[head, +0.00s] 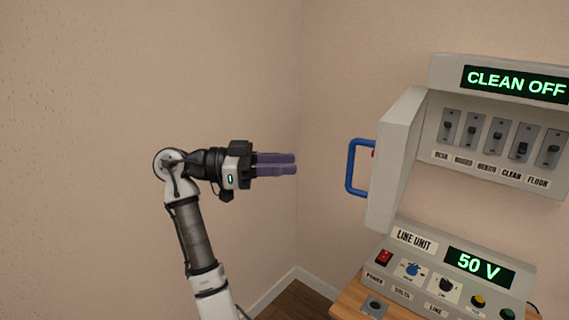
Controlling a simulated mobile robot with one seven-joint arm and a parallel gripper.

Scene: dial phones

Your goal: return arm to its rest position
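My gripper (296,164) is in the left-centre of the head view, held level with its purple fingers pointing right. No object shows in it. The two fingers overlap in this view, so the gap between them cannot be judged. The fingertips are in free air, left of the blue handle (352,167) and apart from it. My arm rises from the bottom edge and bends at the top towards the gripper.
A grey panel box with its door (397,160) swung open stands at right, its switches exposed under a "CLEAN OFF" display (515,83). Below, a line unit (415,239) reading "50 V" sits on a wooden table (349,300). Bare walls lie behind and left.

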